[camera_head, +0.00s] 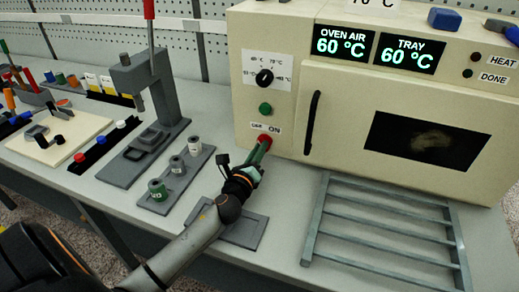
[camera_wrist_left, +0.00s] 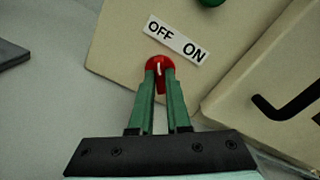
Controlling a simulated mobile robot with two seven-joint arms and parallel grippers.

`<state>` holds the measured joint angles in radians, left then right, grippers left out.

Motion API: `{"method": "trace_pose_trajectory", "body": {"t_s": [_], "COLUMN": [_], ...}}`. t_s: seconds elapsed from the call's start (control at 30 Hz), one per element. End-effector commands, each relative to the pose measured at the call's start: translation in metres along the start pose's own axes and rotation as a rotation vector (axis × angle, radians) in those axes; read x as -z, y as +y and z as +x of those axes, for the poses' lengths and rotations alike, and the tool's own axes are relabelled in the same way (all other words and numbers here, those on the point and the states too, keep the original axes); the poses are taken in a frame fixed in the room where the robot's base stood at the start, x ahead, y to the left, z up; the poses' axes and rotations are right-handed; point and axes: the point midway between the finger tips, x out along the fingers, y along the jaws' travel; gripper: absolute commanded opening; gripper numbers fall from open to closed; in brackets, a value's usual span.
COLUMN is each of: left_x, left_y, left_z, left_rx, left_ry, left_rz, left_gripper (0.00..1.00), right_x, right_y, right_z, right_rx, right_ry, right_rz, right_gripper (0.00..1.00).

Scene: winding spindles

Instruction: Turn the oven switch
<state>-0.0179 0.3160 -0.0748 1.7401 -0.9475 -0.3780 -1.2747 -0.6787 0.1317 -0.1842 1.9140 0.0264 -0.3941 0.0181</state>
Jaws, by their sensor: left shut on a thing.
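The oven (camera_head: 300,40) is a cream box with a small front panel at its left side. Its red switch (camera_head: 264,139) sits low on that panel under an OFF/ON label. In the left wrist view the red switch (camera_wrist_left: 160,66) has a white mark pointing roughly up, towards between OFF and ON. My left gripper (camera_head: 258,152) has green fingers and is shut on the switch, one finger on each side of it. The wrist view shows the left gripper (camera_wrist_left: 159,82) from behind, with the switch's lower part between the fingertips. My right gripper is not in view.
A black temperature knob (camera_head: 264,77) and a green button (camera_head: 265,108) sit above the switch. The oven door has a black handle (camera_head: 312,122). A grey rack (camera_head: 385,232) lies in front of the oven. A press (camera_head: 148,90) and a grey holder with small cups (camera_head: 158,188) stand to the left.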

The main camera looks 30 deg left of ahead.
Motion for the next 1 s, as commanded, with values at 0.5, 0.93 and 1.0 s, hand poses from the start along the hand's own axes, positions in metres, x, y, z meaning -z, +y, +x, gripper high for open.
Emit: {"method": "trace_pose_trajectory", "body": {"t_s": [0.5, 0.93, 1.0], "left_x": [0.001, 0.002, 0.002], "left_y": [0.000, 0.001, 0.001], "left_z": [0.000, -0.021, -0.034], "left_rx": [-0.001, -0.001, -0.001], "left_ry": [0.001, 0.003, 0.003], "left_rz": [-0.002, -0.001, 0.000], "left_gripper": [0.45, 0.45, 0.45], "right_x": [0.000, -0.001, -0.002], "right_y": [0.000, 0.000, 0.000], "right_z": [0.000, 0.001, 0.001], "right_rx": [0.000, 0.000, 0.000], "right_ry": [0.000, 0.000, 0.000], "right_rz": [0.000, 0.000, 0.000], "right_gripper": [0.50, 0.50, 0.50]}}
